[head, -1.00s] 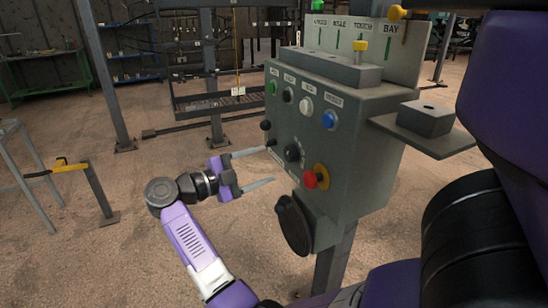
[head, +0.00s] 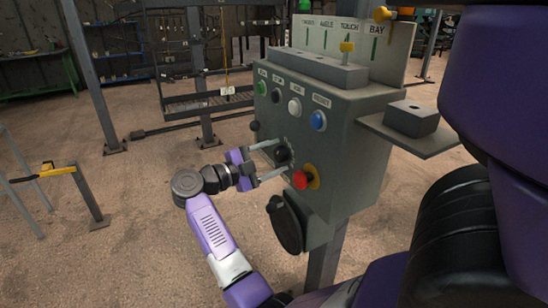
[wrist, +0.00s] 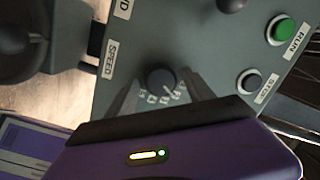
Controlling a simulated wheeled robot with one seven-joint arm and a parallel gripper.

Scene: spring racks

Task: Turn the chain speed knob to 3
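The chain speed knob (head: 282,153) is a small black round knob on the front face of the grey control box (head: 350,140). In the wrist view the knob (wrist: 160,79) shows near the middle, with white numbers on its near side, too small and partly covered to read. A SPEED label (wrist: 109,60) is to its left. My gripper (head: 273,160) is open at the panel, with one finger on each side of the knob. In the wrist view the gripper (wrist: 160,97) fingers flank the knob; contact cannot be told.
A red button (head: 300,180) on a yellow base is close below the lower finger. A black disc (head: 286,224) hangs lower on the box. Green, black, white and blue (head: 318,120) buttons run above. A grey shelf (head: 440,142) juts out right.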

